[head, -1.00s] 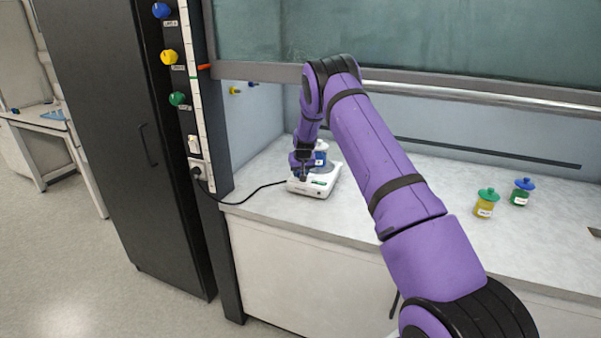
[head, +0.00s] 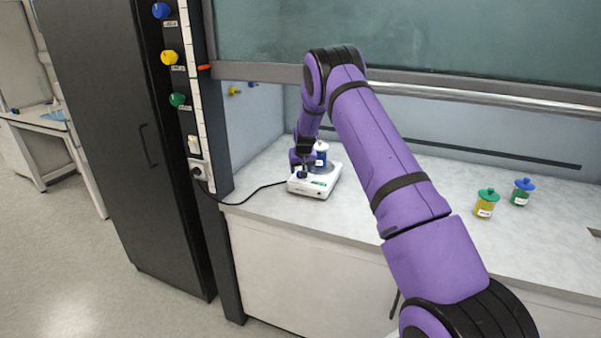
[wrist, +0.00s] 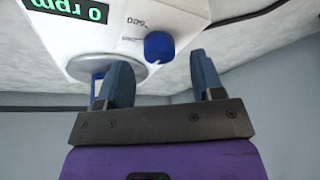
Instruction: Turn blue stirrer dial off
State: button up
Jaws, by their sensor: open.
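The white stirrer (head: 315,182) stands on the bench with a blue-lidded jar (head: 321,152) on its plate. In the wrist view the stirrer (wrist: 195,12) appears upside down, and its green display (wrist: 72,10) reads 0 rpm. The blue dial (wrist: 159,46) is on its face beside printed marks; its pointer is too small to read. My gripper (wrist: 160,78) is open, its two blue-grey fingers below the dial in the picture, apart from it. In the head view my gripper (head: 303,166) is at the stirrer's near left, partly hidden.
A yellow jar with a green lid (head: 486,203) and a green jar with a blue lid (head: 522,191) stand on the bench at right. A black cord (head: 255,193) runs from the stirrer to the post.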

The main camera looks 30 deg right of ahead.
jog(key=v, duration=0.5)
dwell(0.4)
